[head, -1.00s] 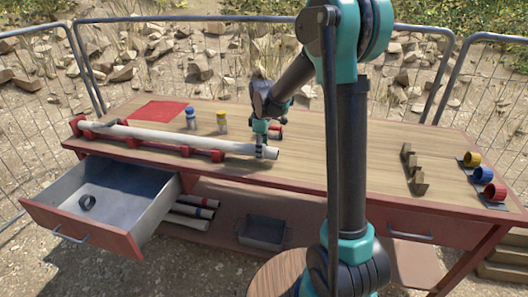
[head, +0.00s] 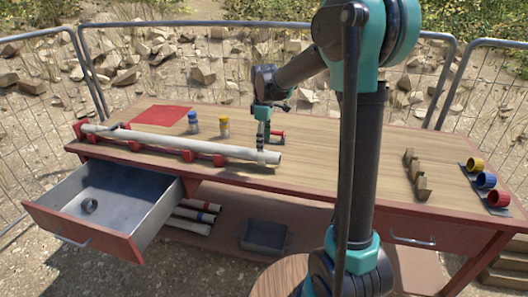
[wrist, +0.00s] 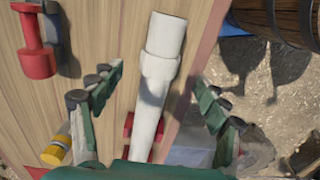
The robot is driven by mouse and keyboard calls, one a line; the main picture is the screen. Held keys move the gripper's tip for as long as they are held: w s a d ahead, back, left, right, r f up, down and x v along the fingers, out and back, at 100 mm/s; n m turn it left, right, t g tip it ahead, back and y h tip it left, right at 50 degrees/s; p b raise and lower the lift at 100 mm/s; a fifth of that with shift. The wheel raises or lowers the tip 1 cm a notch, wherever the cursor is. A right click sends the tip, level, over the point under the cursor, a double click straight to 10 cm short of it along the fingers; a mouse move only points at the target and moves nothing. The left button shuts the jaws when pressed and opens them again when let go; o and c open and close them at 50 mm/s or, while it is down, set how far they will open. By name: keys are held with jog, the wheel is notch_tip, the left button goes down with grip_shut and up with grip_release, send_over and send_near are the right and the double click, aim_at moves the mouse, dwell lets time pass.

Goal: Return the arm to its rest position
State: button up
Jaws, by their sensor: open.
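My gripper (head: 265,143) is above the right end of a long white pipe (head: 180,142) on the workbench (head: 330,165). In the wrist view my gripper (wrist: 160,110) is open, with one finger on each side of the white pipe (wrist: 155,80) and visible gaps between fingers and pipe. A collar shows near the pipe's end. The pipe lies in red supports (head: 217,155) along the bench's front edge. My arm rises at the right of the head view and reaches left over the bench.
An open drawer (head: 135,205) juts out at front left, holding a dark ring (head: 89,205). A blue-capped bottle (head: 193,123), a yellow-capped bottle (head: 224,127) and a red mat (head: 155,115) lie behind the pipe. Wooden blocks (head: 416,172) and coloured rings (head: 486,180) stand at right. Metal fencing surrounds the bench.

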notch_tip(320, 180, up, 5)
jog(key=shift+f, duration=0.1)
jog(key=shift+s+d, duration=0.15)
jog(key=s+d+f+m+t, duration=0.1)
jog(key=s+d+f+m, duration=0.3)
jog(key=s, duration=0.4)
jog(key=s+d+f+m+t, duration=0.1)
jog(key=s+d+f+m, duration=0.4)
jog(key=s, duration=0.3)
jog(key=s+d+f+m+t, duration=0.2)
jog(key=s+d+f+m, duration=0.3)
jog(key=s, duration=0.4)
jog(key=shift+f, duration=0.5)
